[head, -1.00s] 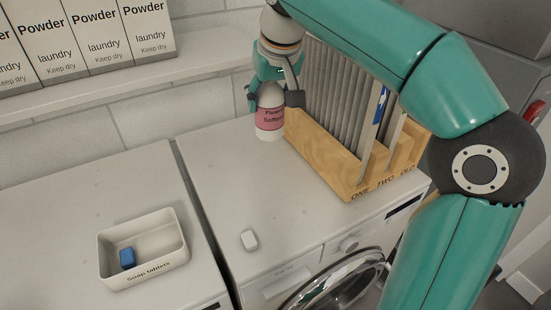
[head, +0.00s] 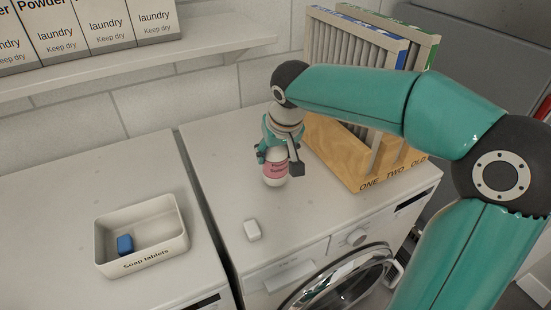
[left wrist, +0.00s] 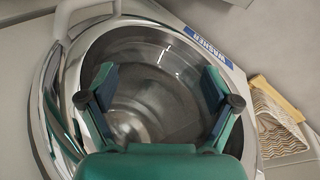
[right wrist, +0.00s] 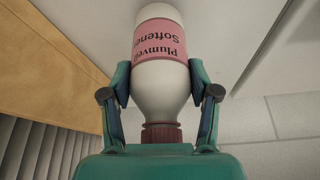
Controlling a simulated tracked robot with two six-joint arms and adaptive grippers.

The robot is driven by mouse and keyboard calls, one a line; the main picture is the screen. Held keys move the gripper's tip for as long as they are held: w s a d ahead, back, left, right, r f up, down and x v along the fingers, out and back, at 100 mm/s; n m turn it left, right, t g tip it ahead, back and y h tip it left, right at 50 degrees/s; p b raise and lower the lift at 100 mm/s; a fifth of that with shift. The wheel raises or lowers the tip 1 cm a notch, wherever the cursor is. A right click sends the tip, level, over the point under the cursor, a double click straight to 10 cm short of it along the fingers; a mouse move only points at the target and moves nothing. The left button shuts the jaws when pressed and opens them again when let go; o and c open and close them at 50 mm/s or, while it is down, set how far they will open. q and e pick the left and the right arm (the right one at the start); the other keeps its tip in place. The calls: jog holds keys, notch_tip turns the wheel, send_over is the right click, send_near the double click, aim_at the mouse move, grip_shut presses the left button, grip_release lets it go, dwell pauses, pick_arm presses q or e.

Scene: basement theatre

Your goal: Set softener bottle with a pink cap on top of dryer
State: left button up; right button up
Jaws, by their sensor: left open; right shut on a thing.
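The softener bottle (head: 274,171) is white with a pink label and stands upright over the right machine's white top (head: 215,160). In the head view I cannot tell whether its base touches that top. My right gripper (head: 278,162) is shut around the bottle from above. In the right wrist view the bottle (right wrist: 160,85) is between both fingers, its dark pinkish-red cap (right wrist: 161,133) towards the palm. My left gripper (left wrist: 160,82) is open and empty in front of a round door (left wrist: 150,70) marked WASHER. No dryer label is readable.
A wooden rack (head: 345,165) with upright boards stands right of the bottle. A white soap tablet (head: 252,230) lies near the front edge. A soap tablets tray (head: 180,240) holds a blue tablet on the left machine. Powder boxes (head: 105,30) stand on a shelf (head: 220,45).

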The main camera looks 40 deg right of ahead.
jog(key=shift+f, duration=0.65)
jog(key=o, duration=1.2)
jog(key=shift+f, duration=0.1)
jog(key=shift+o, duration=0.2)
jog(key=shift+r, duration=0.2)
jog(key=p+v, duration=0.1)
jog(key=v, duration=1.1)
jog(key=shift+p, duration=0.35)
jog(key=shift+f, duration=0.1)
